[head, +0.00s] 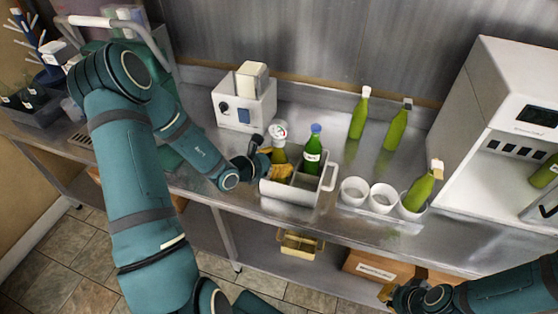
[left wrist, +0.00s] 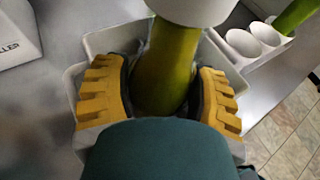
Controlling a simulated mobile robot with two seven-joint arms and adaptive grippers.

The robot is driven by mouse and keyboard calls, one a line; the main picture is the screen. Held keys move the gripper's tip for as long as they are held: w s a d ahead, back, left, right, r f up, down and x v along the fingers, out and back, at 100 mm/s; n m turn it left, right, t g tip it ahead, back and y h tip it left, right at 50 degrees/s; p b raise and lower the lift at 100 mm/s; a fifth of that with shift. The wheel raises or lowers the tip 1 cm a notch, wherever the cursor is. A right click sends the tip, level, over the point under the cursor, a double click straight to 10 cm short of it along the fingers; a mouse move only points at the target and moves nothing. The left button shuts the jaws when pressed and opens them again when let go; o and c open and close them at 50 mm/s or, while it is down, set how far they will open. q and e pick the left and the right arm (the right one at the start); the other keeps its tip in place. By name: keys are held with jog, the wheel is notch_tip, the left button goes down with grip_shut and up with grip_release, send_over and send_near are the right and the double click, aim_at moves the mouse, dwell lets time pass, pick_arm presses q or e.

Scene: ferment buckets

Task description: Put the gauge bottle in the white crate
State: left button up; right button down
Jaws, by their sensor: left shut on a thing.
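The gauge bottle (head: 279,150), green with a round white gauge on top, is upright at the left end of the white crate (head: 288,196). My left gripper (head: 277,172) is shut on the bottle, with yellow fingers on both sides. In the left wrist view the green bottle body (left wrist: 165,68) sits between the fingers, and crate walls (left wrist: 112,38) surround them. The bottle's base is hidden, so I cannot tell whether it touches the crate floor. My right gripper (head: 392,294) is low at the right, away from the crate; its fingers are unclear.
A blue-capped green bottle (head: 312,150) stands in the crate. White cups (head: 353,190) sit right of it, one holding a tilted bottle (head: 420,190). Two green bottles (head: 359,115) stand behind. A white machine (head: 244,100) is behind left, a large white cabinet (head: 480,90) right.

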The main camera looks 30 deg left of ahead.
pick_arm(q)
jog(key=o, duration=1.3)
jog(key=shift+f, duration=0.1)
